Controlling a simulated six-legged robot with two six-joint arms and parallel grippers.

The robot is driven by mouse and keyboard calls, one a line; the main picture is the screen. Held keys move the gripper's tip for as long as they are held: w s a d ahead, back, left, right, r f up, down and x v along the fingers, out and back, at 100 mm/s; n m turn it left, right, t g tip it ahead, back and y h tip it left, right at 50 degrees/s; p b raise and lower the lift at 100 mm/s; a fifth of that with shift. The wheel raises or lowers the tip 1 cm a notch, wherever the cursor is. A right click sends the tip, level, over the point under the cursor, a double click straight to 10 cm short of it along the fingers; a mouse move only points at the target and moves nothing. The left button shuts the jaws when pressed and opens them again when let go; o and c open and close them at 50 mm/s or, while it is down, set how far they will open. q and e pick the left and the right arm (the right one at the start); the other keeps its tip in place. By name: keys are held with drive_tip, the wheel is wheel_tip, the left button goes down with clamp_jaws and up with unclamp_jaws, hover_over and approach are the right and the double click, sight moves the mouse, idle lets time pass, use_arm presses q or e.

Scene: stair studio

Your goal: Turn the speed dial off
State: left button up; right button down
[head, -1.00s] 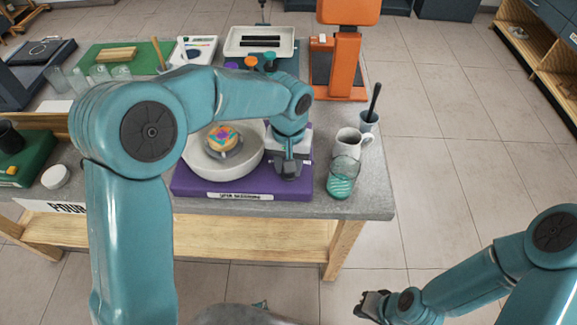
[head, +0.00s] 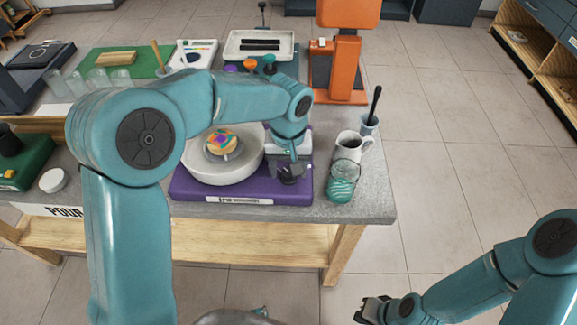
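A spin machine with a purple base (head: 215,191) stands at the front of the table. Its white bowl (head: 199,172) holds a round disc with bright colours (head: 222,143). My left arm reaches over it from the left. My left gripper (head: 289,166) points down over the right part of the purple base. A dark round knob (head: 290,179), which looks like the speed dial, shows just below the gripper. The fingers hide part of it, and I cannot tell whether they touch it. My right gripper (head: 373,309) is low at the right, away from the table; its finger gap is unclear.
Colourful knobs and an orange press (head: 346,62) are behind. Floor right of the table is clear.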

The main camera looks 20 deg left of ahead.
sight(288, 172)
use_arm(q)
drive_tip(key=shift+r, duration=0.1)
wheel_tip(288, 172, up, 16)
drive_tip(key=p, duration=0.1)
idle(0.4)
idle(0.5)
